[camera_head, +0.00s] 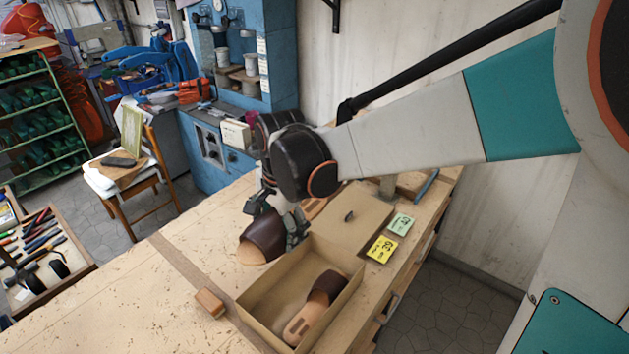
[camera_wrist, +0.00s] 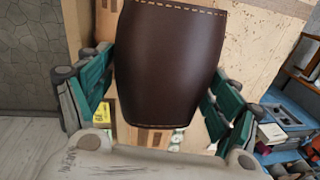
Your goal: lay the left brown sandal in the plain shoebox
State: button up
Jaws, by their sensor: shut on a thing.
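A brown sandal (camera_head: 264,238) with a wide dark strap is between the fingers of my gripper (camera_head: 278,216), left of the box's far end. My gripper is shut on its strap, which fills the middle of the wrist view (camera_wrist: 170,65) with a finger on each side. Whether its sole touches the bench cannot be told. The open plain shoebox (camera_head: 277,287) stands on the bench, nearer the camera and to the right. Another brown sandal (camera_head: 318,300) lies inside it, along its right side. The box's left side is bare.
A flat tan lid or panel (camera_head: 350,215) lies behind the box, with a yellow card (camera_head: 382,249) and a green card (camera_head: 401,223) beside it. A small wooden block (camera_head: 210,303) sits left of the box. The bench's left part (camera_head: 130,290) is clear.

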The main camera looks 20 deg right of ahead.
notch_tip(320, 180, down, 16)
jog(key=b, duration=0.1)
jog(key=shift+r+b, duration=0.2)
jog(key=shift+b, duration=0.1)
jog(key=shift+f+b, duration=0.45)
jog(key=shift+b, duration=0.05)
jog(key=shift+f, duration=0.2)
jog(key=o, duration=1.4)
jog(key=shift+c, duration=0.2)
jog(key=shift+r, duration=0.15)
